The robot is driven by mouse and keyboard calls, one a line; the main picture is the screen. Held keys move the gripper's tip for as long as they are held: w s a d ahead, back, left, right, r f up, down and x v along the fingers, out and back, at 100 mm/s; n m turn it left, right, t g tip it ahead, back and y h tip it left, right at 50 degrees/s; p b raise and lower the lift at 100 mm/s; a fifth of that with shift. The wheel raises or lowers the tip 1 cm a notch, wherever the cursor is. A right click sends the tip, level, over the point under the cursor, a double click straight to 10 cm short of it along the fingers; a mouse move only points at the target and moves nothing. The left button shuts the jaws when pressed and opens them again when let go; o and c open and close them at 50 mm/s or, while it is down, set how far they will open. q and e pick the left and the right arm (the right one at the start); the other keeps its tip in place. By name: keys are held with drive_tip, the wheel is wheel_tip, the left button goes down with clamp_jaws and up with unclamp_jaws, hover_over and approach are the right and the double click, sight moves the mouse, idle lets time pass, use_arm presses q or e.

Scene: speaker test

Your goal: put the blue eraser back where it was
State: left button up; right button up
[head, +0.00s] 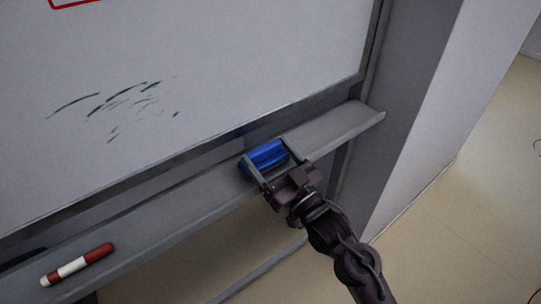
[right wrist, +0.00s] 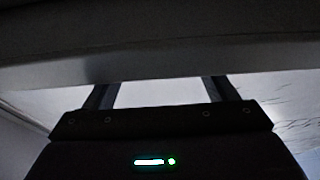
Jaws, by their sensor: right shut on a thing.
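The blue eraser (head: 265,154) is between the fingers of my right gripper (head: 266,160) in the head view. The gripper is shut on it, at the whiteboard's tray (head: 335,124). I cannot tell whether the eraser touches the tray or is just above it. In the right wrist view my right gripper's fingers (right wrist: 160,92) run up behind a grey ledge, and the eraser is hidden. My left gripper is in neither view.
A red and white marker (head: 77,264) lies on the tray at the lower left. The whiteboard (head: 230,60) above has several dark green strokes (head: 110,103). The tray is clear between marker and eraser and right of the eraser. A grey wall column (head: 415,110) stands at the right.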

drive_tip(key=shift+f+b, duration=0.35)
drive_tip(key=shift+f, duration=0.3)
drive_tip(key=o, duration=1)
drive_tip(key=shift+o, duration=0.2)
drive_tip(key=shift+s+d+f, duration=0.2)
drive_tip(key=shift+s+d, duration=0.05)
drive_tip(key=shift+s, duration=0.1)
drive_tip(key=b+v, duration=0.2)
drive_tip(key=v, duration=0.5)
drive_tip(key=s+d+f+m+g+h+p, duration=0.1)
drive_tip(key=d+f+m+g+h, duration=0.2)
drive_tip(key=f, duration=1.5)
drive_tip(key=s+d+f+m+g+h, duration=0.1)
drive_tip(key=d+f+g+h, duration=0.3)
drive_tip(key=f, duration=1.5)
drive_tip(key=s+d+f+g+h, duration=0.3)
drive_tip(key=s+d+f+h, duration=0.15)
drive_tip(key=s+f, duration=0.85)
drive_tip(key=s+d+f+g, duration=0.2)
drive_tip(key=s+f, duration=0.2)
drive_tip(key=s, duration=0.3)
drive_tip(key=s+d+f+g+p, duration=0.1)
drive_tip(key=s+f+g, duration=0.1)
drive_tip(key=s+f, duration=0.2)
drive_tip(key=s+d+f+g+h, duration=0.1)
drive_tip(key=s+f, duration=0.3)
drive_tip(key=s, duration=0.6)
drive_tip(key=shift+d+m+g, duration=0.4)
drive_tip(key=shift+d+g, duration=0.3)
drive_tip(key=shift+d, duration=0.15)
